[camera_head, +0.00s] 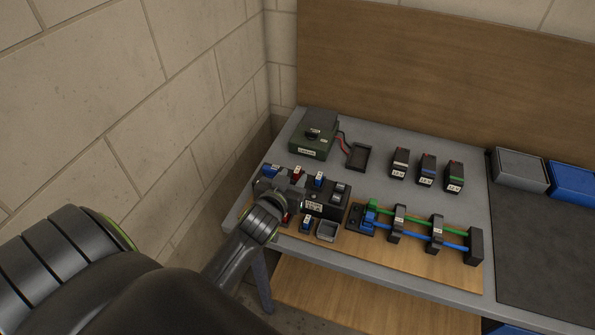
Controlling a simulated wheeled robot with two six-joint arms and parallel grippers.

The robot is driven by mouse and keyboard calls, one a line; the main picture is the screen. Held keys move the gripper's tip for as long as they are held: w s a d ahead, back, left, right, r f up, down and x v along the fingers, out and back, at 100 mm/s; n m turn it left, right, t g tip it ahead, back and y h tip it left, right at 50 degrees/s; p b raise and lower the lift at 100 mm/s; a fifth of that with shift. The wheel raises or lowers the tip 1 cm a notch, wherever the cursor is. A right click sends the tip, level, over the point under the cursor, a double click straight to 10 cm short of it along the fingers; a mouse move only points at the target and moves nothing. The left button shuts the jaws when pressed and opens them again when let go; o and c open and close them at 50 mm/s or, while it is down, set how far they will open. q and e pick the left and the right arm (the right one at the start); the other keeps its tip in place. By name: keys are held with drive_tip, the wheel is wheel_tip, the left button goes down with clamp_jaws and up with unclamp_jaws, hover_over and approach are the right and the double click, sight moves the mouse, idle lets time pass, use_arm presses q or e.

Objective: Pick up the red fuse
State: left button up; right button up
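My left arm comes in from the left, and its gripper (290,196) is over the left part of the wooden board on the table. The wrist hides most of the gripper's fingers, so I cannot tell whether it is open or shut. A small red piece with a white label (297,171), which looks like a red fuse, shows just behind the gripper, between two blue ones (271,169) (319,180). Another red piece (284,218) shows partly under the gripper's near side. Whether the gripper touches either red piece is hidden. My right gripper is out of view.
A blue fuse (306,224) and a small grey tray (326,231) lie near the board's front. A rack with green and blue tubes (437,232) stands to the right. A green box (315,138) and several labelled blocks (427,168) stand behind. A wall is at left.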

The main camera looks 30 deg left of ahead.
use_arm(q)
drive_tip(key=shift+x, duration=1.05)
clamp_jaws()
